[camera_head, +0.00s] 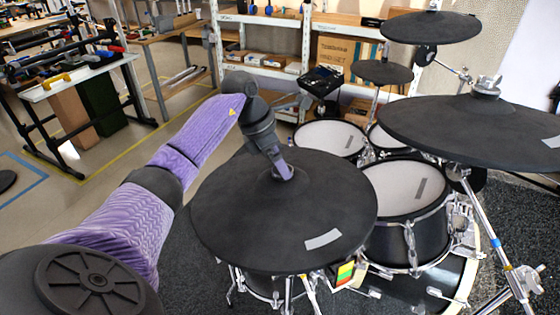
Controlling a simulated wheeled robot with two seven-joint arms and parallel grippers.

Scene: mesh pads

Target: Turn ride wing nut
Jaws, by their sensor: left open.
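My left arm comes in from the left, and its gripper (283,172) points down at the centre of the large black cymbal pad (230,222) in the foreground. The gripper is open, with its fingertips at the pad's centre. Any wing nut there is hidden by the fingers. Another large black cymbal pad (430,125) at the right has a silver wing nut (487,84) on top at its centre, with no gripper near it. I cannot tell from the picture which pad is the ride. My right gripper is not in view.
White mesh drum pads (330,137) and a larger one (405,187) stand behind and right of the near cymbal. Smaller black cymbal pads (430,27) are at the back right. Metal stands (490,225) fill the right side. A workbench (85,80) stands at the back left.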

